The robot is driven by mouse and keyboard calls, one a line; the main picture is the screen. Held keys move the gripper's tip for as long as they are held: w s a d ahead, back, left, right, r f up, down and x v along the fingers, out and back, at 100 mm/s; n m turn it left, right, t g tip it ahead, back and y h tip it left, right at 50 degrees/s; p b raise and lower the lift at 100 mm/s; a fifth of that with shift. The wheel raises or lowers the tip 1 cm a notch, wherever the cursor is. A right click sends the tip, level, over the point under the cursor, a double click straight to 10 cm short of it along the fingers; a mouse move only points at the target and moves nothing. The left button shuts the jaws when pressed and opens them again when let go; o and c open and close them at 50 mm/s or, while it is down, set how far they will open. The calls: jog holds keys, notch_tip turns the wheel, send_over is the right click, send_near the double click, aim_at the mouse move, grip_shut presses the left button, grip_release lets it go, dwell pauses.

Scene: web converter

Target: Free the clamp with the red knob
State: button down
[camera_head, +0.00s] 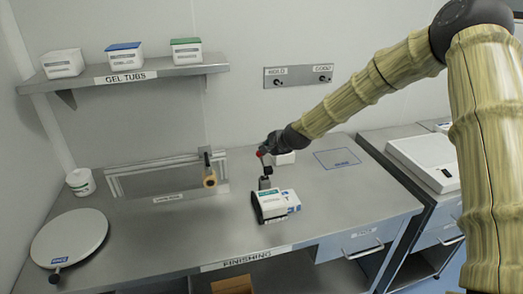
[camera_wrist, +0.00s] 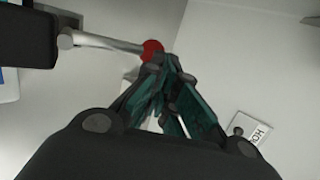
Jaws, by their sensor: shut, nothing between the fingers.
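The clamp (camera_head: 265,182) stands on the bench top, with a lever rising from it to a red knob (camera_head: 261,153). In the wrist view the red knob (camera_wrist: 152,47) sits at the end of a silver lever (camera_wrist: 105,42) that runs left to a dark body (camera_wrist: 28,38). My gripper (camera_head: 268,148) is at the knob in the head view. In the wrist view my gripper (camera_wrist: 172,62) has its fingers together, with the knob just at the left of the tips. Whether they touch is unclear. The lever's pivot is hard to make out.
A white and teal carton (camera_head: 271,204) lies in a dark holder in front of the clamp. A white block (camera_head: 284,158) stands behind my gripper. The front right of the bench (camera_head: 350,205) is clear.

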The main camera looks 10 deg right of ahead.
jog(key=shift+w+d+f, duration=0.15)
jog(key=shift+w, duration=0.15)
dwell(0.6)
jog(key=s+d+r+b, duration=0.1)
jog(key=s+d+r, duration=0.2)
jog(key=s+r, duration=0.4)
jog(key=shift+r+b, duration=0.4)
jog(key=shift+r, duration=2)
